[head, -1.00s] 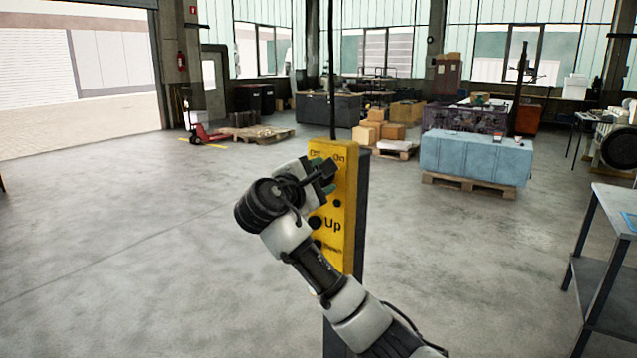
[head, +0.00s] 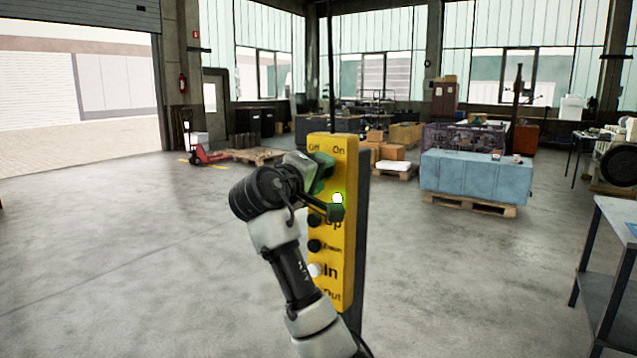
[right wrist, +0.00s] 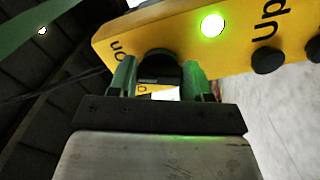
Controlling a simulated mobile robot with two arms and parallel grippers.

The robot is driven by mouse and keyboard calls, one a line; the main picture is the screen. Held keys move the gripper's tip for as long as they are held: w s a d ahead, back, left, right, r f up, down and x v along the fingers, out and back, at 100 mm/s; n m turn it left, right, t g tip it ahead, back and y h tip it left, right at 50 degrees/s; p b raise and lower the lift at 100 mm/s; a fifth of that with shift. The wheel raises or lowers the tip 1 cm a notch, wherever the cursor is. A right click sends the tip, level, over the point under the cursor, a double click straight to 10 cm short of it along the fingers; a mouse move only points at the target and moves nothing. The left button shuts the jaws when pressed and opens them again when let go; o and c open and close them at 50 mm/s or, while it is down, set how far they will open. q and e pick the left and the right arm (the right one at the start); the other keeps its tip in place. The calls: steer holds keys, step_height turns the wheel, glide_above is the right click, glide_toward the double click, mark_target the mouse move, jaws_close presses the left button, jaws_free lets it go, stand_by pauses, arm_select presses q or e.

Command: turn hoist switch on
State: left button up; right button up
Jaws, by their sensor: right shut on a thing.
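The yellow hoist control box (head: 348,235) hangs upright in the middle of the head view, with "Off" and "On" at its top and round buttons below. A lamp (head: 337,198) on it glows green-white; it also shows in the right wrist view (right wrist: 212,25). My right gripper (head: 326,178) is at the upper part of the box. In the right wrist view its two green fingers are shut on the black switch knob (right wrist: 160,68), next to the "On" label. In the head view the gripper hides the knob. My left gripper is not in view.
A grey metal bench (head: 612,240) stands at the right. A blue block on a pallet (head: 475,178) and cardboard boxes (head: 388,152) are farther back. A red pallet jack (head: 208,155) stands far left. The floor around the box is clear.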

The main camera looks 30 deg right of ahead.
steer(key=shift+w+f+m+b, duration=0.15)
steer(key=shift+m+b, duration=0.35)
steer(key=shift+m, duration=0.5)
steer(key=shift+s+f+m+b, duration=0.1)
steer(key=shift+m+b, duration=0.35)
steer(key=shift+m, duration=0.55)
steer(key=o, duration=0.9)
steer(key=shift+r, duration=0.1)
steer(key=b+v, duration=0.2)
steer(key=v, duration=0.9)
steer(key=shift+w+b, duration=0.1)
steer(key=shift+b, duration=0.2)
steer(key=shift+w, duration=0.1)
